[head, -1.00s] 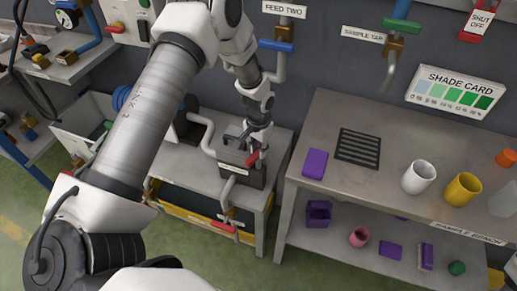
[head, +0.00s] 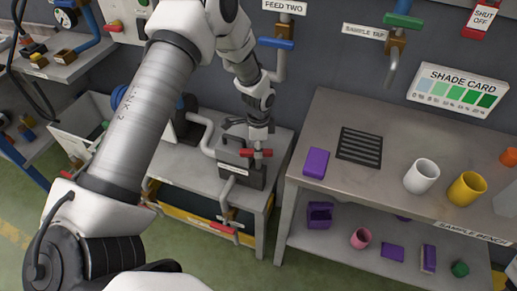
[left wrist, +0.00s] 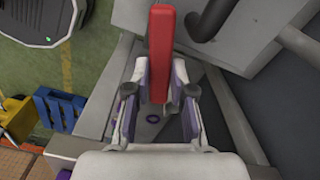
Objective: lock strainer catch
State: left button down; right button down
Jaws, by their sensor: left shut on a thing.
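The strainer is a grey box (head: 236,174) with a white label, on the low metal bench left of the sample bench. Its catch has a red handle (head: 262,153) at the upper right of the box, lying about level across the picture. My left gripper (head: 257,147) reaches down from above and is shut on this red handle. In the left wrist view the red handle (left wrist: 161,50) stands out between the two fingers (left wrist: 158,110), and part of the strainer is hidden. My right gripper is not in view.
A grey pipe with a red-handled valve (head: 221,227) hangs at the front of the low bench. The sample bench (head: 345,195) on the right holds a purple block (head: 315,163), a black grate (head: 359,146), a white cup (head: 421,176) and a yellow cup (head: 466,189).

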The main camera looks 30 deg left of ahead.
pick_arm(q)
jog(key=shift+m, duration=1.9)
jog(key=c, duration=1)
grip_release()
jog(key=shift+r, duration=0.15)
notch_tip(320, 180, up, 12)
jog(key=shift+f, duration=0.2)
